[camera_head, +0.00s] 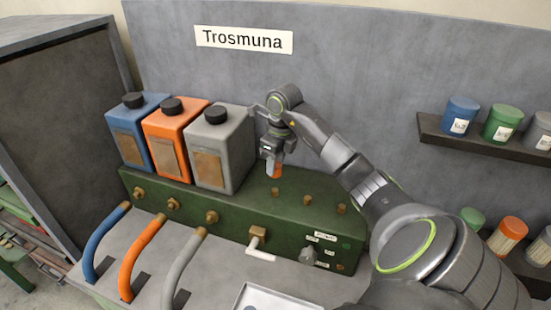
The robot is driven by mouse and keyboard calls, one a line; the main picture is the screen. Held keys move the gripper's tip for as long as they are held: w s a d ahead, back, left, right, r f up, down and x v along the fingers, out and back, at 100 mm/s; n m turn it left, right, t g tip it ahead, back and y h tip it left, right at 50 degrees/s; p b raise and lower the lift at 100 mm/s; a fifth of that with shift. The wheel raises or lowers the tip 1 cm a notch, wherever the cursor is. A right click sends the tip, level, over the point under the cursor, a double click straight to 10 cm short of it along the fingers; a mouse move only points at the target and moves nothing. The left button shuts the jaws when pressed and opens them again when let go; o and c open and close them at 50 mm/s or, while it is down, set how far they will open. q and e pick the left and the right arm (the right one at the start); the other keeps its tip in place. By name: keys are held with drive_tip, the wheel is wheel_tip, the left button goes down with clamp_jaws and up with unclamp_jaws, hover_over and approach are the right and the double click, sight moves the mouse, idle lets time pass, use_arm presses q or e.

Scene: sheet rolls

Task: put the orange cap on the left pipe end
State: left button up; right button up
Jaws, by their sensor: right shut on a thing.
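My right gripper (272,158) is shut on the orange cap (277,171), which shows below the fingers. It points down over the back part of the long green box (170,195). Several brass parts show on the box. Three short brass pipe ends stand in a row on its top: the left pipe end (275,191), the middle one (307,200) and the right one (342,209). The cap appears just above the left pipe end, with a small gap in the picture. All three ends look bare. My left gripper is not in view.
Blue (130,110), orange (168,125) and grey (225,135) canisters stand on the box, left of the gripper. Blue, orange and grey hoses (140,255) rise in front. A valve lever (261,249) sticks out. A shelf (480,150) with jars is at right.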

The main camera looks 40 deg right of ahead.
sight(275, 189)
drive_tip(key=shift+s+a+f, duration=0.15)
drive_tip(key=shift+f, duration=0.15)
drive_tip(key=shift+f+b, duration=0.3)
drive_tip(key=shift+w+d+f+b, duration=0.1)
drive_tip(key=shift+w+f+b, duration=0.1)
drive_tip(key=shift+f, duration=0.25)
drive_tip(key=shift+w+d+f+b, duration=0.1)
drive_tip(key=shift+f+b, duration=0.05)
drive_tip(key=shift+f, duration=0.25)
drive_tip(key=shift+s+f+b, duration=0.1)
drive_tip(key=shift+f+b, duration=0.4)
drive_tip(key=shift+f, duration=0.45)
wheel_tip(275, 189, down, 3)
drive_tip(key=b, duration=0.3)
drive_tip(key=shift+f, duration=0.15)
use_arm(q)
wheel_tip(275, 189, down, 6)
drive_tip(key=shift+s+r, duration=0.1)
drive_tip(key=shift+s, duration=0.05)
use_arm(e)
drive_tip(key=o, duration=1)
drive_tip(key=shift+o, duration=0.2)
